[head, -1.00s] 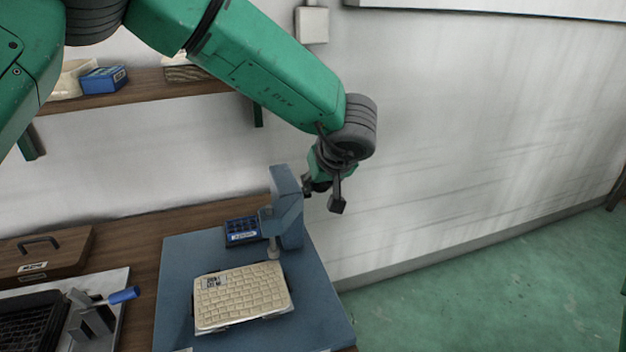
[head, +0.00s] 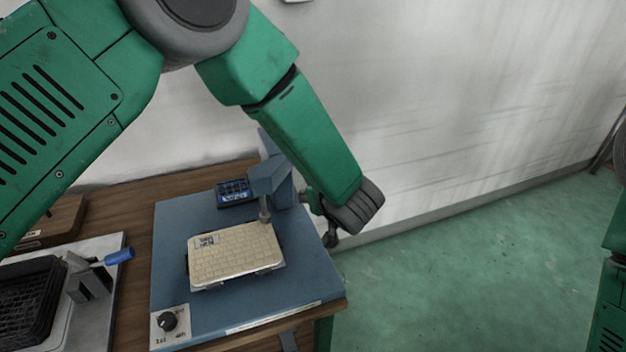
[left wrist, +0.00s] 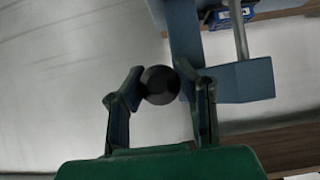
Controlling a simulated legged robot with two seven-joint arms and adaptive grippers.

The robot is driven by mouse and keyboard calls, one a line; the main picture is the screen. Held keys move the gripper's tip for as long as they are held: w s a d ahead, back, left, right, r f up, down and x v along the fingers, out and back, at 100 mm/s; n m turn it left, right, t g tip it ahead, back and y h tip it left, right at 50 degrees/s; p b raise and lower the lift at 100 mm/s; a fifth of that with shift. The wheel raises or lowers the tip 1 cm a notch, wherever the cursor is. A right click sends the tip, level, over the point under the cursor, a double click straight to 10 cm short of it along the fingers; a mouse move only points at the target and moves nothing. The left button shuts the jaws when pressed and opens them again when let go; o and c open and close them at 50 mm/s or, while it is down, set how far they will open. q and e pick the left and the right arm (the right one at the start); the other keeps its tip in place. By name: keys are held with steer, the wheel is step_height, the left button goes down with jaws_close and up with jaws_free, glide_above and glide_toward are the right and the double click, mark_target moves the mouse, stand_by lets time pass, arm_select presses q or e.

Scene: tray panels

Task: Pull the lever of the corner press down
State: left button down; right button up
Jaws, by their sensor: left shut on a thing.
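The corner press (head: 272,178) is a blue-grey upright with an overhanging head, at the far right of a blue base board (head: 310,268). Its grey ram points down over the far right corner of a cream gridded panel (head: 235,252); I cannot tell whether they touch. My left gripper is at the right side of the press, low down and partly hidden by my own wrist in the head view. In the left wrist view my left gripper (left wrist: 160,92) is shut on a round black knob (left wrist: 160,80) beside the press body. The lever's shaft is hidden. My right gripper is out of view.
A blue compartment box (head: 234,193) stands behind the panel. A blue-handled clamp (head: 92,275) and black tray (head: 30,300) lie further left. Open floor is right of the table.

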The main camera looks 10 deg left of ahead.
arm_select(q)
steer(key=f, duration=0.2)
steer(key=shift+s+d+f, duration=0.15)
steer(key=shift+s+f, duration=0.15)
steer(key=shift+s, duration=0.05)
stand_by(1.0)
steer(key=c, duration=1.2)
jaws_free()
steer(key=shift+w, duration=0.25)
steer(key=shift+o, duration=0.2)
steer(key=shift+s+d+r, duration=0.15)
steer(key=shift+r, duration=0.35)
steer(key=v, duration=1.1)
